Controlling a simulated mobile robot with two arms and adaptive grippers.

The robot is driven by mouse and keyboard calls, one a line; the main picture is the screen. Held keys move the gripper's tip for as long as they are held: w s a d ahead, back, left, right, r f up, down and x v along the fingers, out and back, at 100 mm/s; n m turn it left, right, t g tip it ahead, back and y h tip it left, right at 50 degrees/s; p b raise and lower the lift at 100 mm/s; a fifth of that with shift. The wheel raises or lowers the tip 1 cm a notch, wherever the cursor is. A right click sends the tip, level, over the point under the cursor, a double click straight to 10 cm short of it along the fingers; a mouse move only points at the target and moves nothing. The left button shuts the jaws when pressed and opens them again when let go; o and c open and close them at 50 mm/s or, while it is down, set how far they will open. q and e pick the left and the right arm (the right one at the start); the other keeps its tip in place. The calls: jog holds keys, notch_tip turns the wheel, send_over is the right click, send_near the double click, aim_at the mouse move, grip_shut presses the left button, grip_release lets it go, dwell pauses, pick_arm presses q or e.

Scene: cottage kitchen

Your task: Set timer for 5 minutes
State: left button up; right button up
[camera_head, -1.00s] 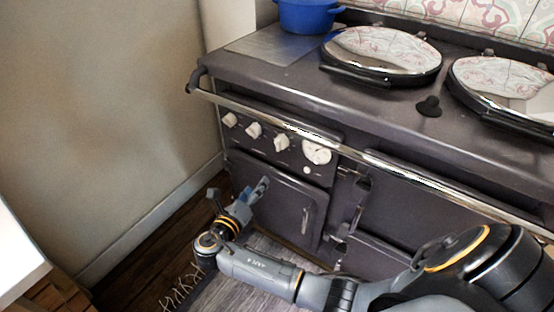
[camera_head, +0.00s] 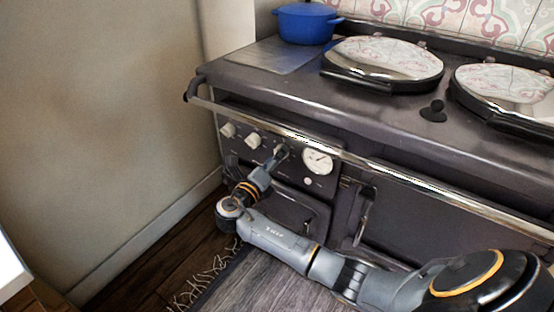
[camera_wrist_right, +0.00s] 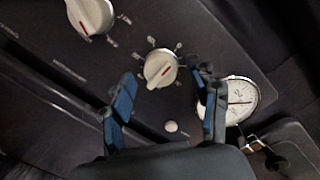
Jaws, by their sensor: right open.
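The dark range cooker's control panel (camera_head: 240,146) has a row of white knobs and a round white dial (camera_head: 317,161) to their right. My right gripper (camera_head: 275,160) is in front of the panel at the rightmost knob, which it partly hides in the head view. The dial (camera_wrist_right: 238,100) is partly behind the right finger. The panel's markings are too small to read. My left gripper is out of view.
A second knob (camera_wrist_right: 91,14) shows at upper left in the wrist view. A chrome rail (camera_head: 345,155) runs along the cooker's front, above the panel. A small white button (camera_wrist_right: 171,126) sits below the knob. A blue pot (camera_head: 306,24) stands on top. A wall is at left.

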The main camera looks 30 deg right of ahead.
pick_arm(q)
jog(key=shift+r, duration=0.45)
pick_arm(e)
jog(key=shift+w+d, duration=0.3)
jog(key=shift+d, duration=0.15)
jog(key=c, duration=1.2)
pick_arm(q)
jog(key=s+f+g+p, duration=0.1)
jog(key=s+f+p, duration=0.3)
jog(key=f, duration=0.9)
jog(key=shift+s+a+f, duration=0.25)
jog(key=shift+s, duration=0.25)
pick_arm(e)
jog(key=m, duration=0.5)
jog(key=shift+m+h, duration=0.3)
